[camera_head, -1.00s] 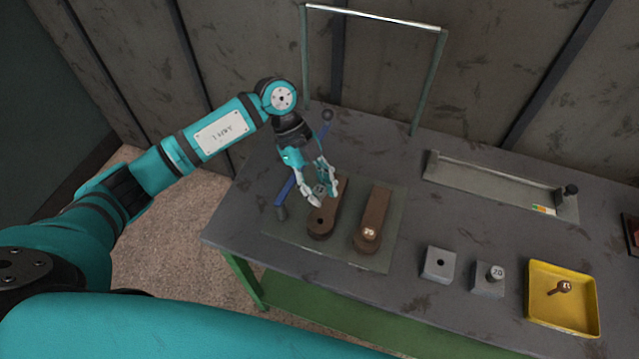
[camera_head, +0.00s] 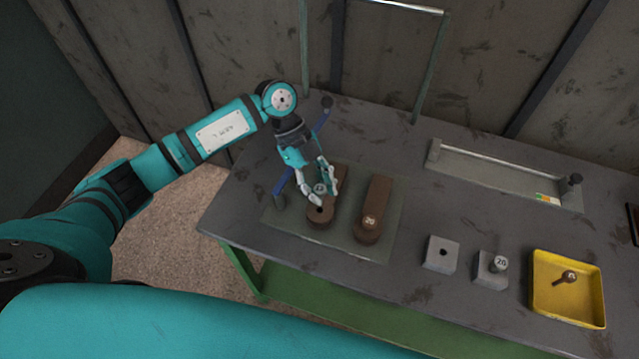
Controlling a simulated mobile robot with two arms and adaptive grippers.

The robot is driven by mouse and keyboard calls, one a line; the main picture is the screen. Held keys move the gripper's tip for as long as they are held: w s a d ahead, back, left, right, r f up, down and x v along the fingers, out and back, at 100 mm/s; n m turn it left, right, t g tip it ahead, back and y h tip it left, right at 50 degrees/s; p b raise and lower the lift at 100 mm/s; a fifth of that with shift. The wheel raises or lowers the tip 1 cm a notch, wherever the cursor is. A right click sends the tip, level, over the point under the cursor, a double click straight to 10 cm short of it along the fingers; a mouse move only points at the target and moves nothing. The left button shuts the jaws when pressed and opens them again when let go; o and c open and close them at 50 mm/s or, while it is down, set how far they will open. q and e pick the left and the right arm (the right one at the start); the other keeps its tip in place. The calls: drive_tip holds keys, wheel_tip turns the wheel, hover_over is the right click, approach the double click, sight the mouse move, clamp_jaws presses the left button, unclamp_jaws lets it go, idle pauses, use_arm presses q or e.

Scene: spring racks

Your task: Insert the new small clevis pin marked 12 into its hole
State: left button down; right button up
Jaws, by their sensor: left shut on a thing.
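My left gripper (camera_head: 326,194) is shut on a small grey pin (camera_head: 320,188) with a round pale head; its marking is too small to read. The gripper holds it over the left brown link (camera_head: 318,221), close to the dark open hole (camera_head: 320,210) at its near end. I cannot tell how far the pin is above the link. The right brown link (camera_head: 373,205) has a pin marked 20 (camera_head: 369,221) at its near end. My right gripper is not in view.
Both links lie on a grey-green plate (camera_head: 385,245). To the right stand a grey block with an empty hole (camera_head: 441,256), a block with a pin (camera_head: 488,270), and a yellow tray (camera_head: 545,311) holding a brown pin (camera_head: 563,278). A metal frame (camera_head: 433,75) rises behind.

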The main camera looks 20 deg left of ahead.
use_arm(q)
drive_tip(key=shift+f, duration=0.7)
drive_tip(key=shift+p, duration=0.45)
idle(1.4)
drive_tip(key=shift+f+b, duration=0.35)
drive_tip(key=shift+f, duration=0.1)
drive_tip(key=shift+f+b, duration=1.05)
drive_tip(key=shift+f, duration=0.75)
drive_tip(key=c, duration=1)
unclamp_jaws()
drive_tip(key=shift+c, duration=0.2)
drive_tip(key=shift+a+r, duration=0.15)
drive_tip(key=shift+r, duration=0.05)
drive_tip(key=v, duration=1.1)
drive_tip(key=shift+r, duration=0.2)
